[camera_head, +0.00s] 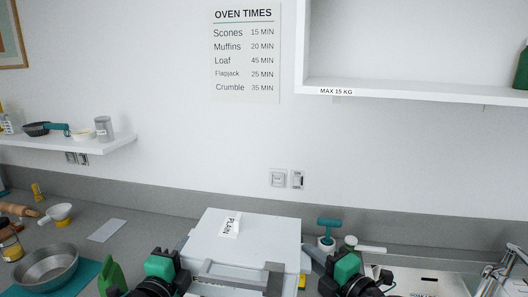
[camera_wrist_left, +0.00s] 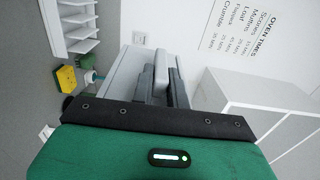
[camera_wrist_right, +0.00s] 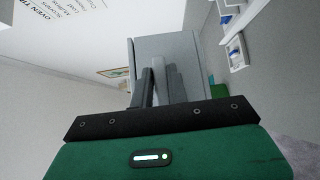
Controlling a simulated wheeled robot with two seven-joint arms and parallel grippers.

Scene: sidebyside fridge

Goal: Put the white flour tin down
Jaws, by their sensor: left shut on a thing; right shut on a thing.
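The white flour tin (camera_head: 265,229) is a large pale box with a "PLAIN" label on its lid, at the lower middle of the head view. My left gripper (camera_head: 184,247) is at its left side and my right gripper (camera_head: 314,258) at its right side. In the left wrist view my left gripper (camera_wrist_left: 164,84) is shut on a bar-like handle on the tin's side. In the right wrist view my right gripper (camera_wrist_right: 160,84) is shut on a matching handle. The tin's underside is hidden, so I cannot tell whether it touches the worktop.
A metal bowl (camera_head: 46,266) stands on a teal mat (camera_head: 88,274) at the left, near a pale flat sheet (camera_head: 107,231). A teal-handled brush (camera_head: 328,236) is behind the tin's right side, with a tap (camera_head: 500,268) further right. An upper shelf (camera_head: 420,93) is labelled "MAX 15 KG".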

